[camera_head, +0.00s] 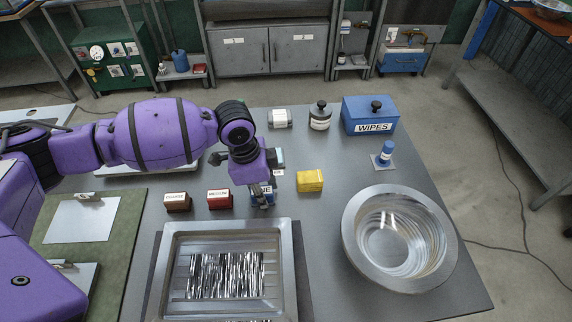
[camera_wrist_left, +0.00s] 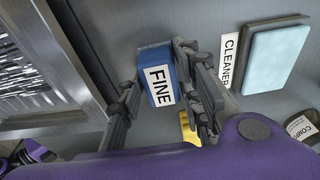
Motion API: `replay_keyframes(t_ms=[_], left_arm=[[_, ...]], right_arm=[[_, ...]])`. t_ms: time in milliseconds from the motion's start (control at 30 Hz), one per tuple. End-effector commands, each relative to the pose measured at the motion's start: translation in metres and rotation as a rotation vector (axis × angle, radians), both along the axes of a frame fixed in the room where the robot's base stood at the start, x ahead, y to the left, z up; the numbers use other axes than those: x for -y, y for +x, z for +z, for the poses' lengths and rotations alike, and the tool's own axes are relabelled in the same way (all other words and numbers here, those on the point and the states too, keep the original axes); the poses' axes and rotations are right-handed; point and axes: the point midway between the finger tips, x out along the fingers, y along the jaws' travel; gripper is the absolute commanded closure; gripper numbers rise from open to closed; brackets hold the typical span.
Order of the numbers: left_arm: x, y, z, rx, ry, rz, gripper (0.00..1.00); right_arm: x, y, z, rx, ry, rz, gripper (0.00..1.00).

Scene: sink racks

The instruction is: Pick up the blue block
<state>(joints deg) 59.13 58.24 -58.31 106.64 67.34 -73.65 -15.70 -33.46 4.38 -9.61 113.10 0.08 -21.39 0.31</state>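The blue block (camera_head: 262,192), labelled FINE, is mostly hidden under my left gripper (camera_head: 262,196) in the head view. In the left wrist view the blue block (camera_wrist_left: 157,76) lies between the two fingers of my left gripper (camera_wrist_left: 158,78), its white label facing the camera. The right-hand finger is close against the block's side. The left-hand finger is at or very near the opposite side. I cannot tell whether both fingers press on it, or whether it is clear of the table. My right gripper is in neither view.
A brown block (camera_head: 177,203) and red block (camera_head: 219,199) stand to the left, a yellow block (camera_head: 310,180) to the right. A metal tray (camera_head: 290,270) lies in front, a steel bowl (camera_head: 352,240) at right. A light-blue pad (camera_wrist_left: 276,60) labelled CLEANER lies close by.

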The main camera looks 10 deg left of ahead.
Motion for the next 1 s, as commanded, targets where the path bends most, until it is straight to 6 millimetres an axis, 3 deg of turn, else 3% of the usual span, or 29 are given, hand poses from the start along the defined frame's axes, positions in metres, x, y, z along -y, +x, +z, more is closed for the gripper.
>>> replay_keyframes(t_ms=[33, 200, 567, 767, 1000], left_arm=[[0.000, -0.001, 0.000, -0.001, 0.000, 0.001, 0.79], [0.000, -0.001, 0.000, -0.001, 0.000, 0.001, 0.99], [0.000, 0.000, 0.006, 0.000, -0.001, 0.000, 0.99], [0.000, 0.001, 0.032, 0.002, 0.000, -0.001, 0.99], [0.017, -0.039, 0.085, 0.007, -0.002, -0.005, 0.99]], right_arm=[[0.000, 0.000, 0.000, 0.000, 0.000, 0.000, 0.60], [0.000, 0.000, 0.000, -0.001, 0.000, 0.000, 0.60], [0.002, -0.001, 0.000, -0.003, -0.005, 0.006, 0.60], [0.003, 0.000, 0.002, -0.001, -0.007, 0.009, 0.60], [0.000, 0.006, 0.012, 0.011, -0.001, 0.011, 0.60]])
